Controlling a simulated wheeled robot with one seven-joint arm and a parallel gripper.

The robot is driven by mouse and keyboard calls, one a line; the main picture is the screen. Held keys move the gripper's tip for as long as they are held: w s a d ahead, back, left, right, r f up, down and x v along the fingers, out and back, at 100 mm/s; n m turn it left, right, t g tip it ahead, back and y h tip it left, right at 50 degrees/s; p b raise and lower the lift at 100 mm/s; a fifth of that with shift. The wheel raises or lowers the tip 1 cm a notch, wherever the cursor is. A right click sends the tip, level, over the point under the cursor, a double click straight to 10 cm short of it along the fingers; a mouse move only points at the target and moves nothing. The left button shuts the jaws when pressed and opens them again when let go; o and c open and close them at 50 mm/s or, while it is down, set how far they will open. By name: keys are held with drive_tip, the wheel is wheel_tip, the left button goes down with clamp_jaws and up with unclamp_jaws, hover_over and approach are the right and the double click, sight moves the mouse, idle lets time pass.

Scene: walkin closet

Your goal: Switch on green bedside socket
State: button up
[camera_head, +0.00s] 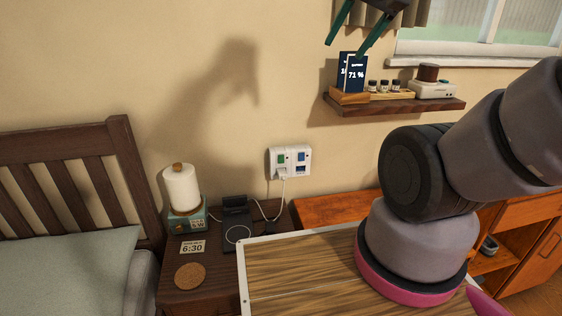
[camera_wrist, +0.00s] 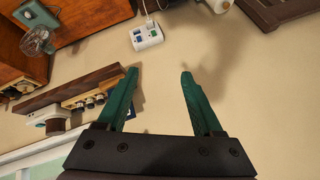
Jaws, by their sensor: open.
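The white wall socket unit (camera_head: 289,161) is on the beige wall above the bedside table. Its left half carries a green switch (camera_head: 281,158), with a white plug and cable below it. Its right half carries a blue switch (camera_head: 302,156). The unit also shows, upside down, in the wrist view (camera_wrist: 147,36). Whether the green switch is on or off is too small to tell. My gripper (camera_head: 347,45), with green fingers, is open and empty, up and to the right of the socket, near the wall shelf. Its spread fingers (camera_wrist: 158,73) show in the wrist view, apart from the socket.
A wooden wall shelf (camera_head: 395,105) with cards, small jars and a white device is just below my gripper. The bedside table (camera_head: 215,293) holds a white roll (camera_head: 182,187), a dark charging stand (camera_head: 236,212) and a cork coaster (camera_head: 190,276). The wall around the socket is bare.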

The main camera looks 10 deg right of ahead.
drive_tip(key=shift+w, duration=0.15)
drive_tip(key=c, duration=0.5)
drive_tip(key=shift+w+d+f, duration=0.2)
drive_tip(key=shift+w+f, duration=0.05)
drive_tip(key=shift+w, duration=0.1)
clamp_jaws()
drive_tip(key=w+d+f+n+g+h, duration=0.1)
drive_tip(key=w+d+f+n, duration=0.1)
drive_tip(key=w+f+n, duration=0.5)
drive_tip(key=w+d+f+n+g+h, duration=0.1)
drive_tip(key=w+d+f+n, duration=0.25)
drive_tip(key=w+f, duration=0.55)
drive_tip(key=w+a+f+n+y, duration=0.1)
drive_tip(key=w+a+f+n, duration=0.1)
drive_tip(key=f, duration=0.4)
drive_tip(key=w+a+f+n+y, duration=0.2)
drive_tip(key=w+f+n, duration=0.1)
drive_tip(key=f+n, duration=0.2)
drive_tip(key=w+a+f+n+y, duration=0.1)
drive_tip(key=w+a+f+n, duration=0.1)
drive_tip(key=f, duration=0.7)
drive_tip(key=shift+w+a+f+n, duration=0.2)
drive_tip(key=shift+w+a+n, duration=0.1)
drive_tip(key=shift+a+n, duration=0.4)
